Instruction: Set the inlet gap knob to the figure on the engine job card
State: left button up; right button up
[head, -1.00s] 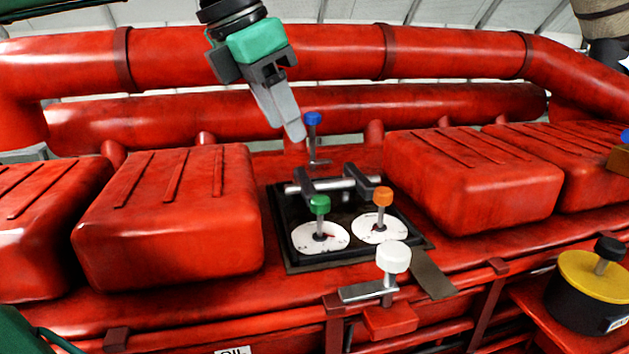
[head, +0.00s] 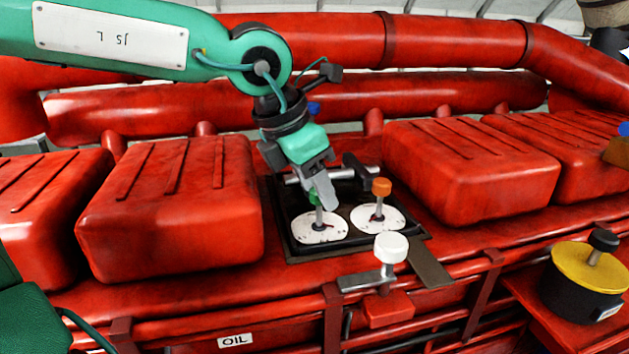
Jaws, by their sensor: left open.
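My left gripper (head: 324,198) is open and points down at the green knob (head: 314,199), with a finger in front of most of it; I cannot tell whether they touch. The green knob stands on a stem over a white dial (head: 319,231) with a red mark. The orange knob (head: 381,187) stands over a second white dial (head: 378,220) just to the right. Which knob is the inlet gap knob cannot be read. No job card can be made out. My right gripper is not in view.
Both dials sit in a black-framed opening (head: 291,244) between red engine covers (head: 170,225). A white knob (head: 390,247) on a metal lever stands in front. A blue knob (head: 314,107) is partly hidden behind my arm. A yellow-topped drum (head: 583,268) stands at right.

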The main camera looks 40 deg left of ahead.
pick_arm(q)
jog(key=c, duration=1)
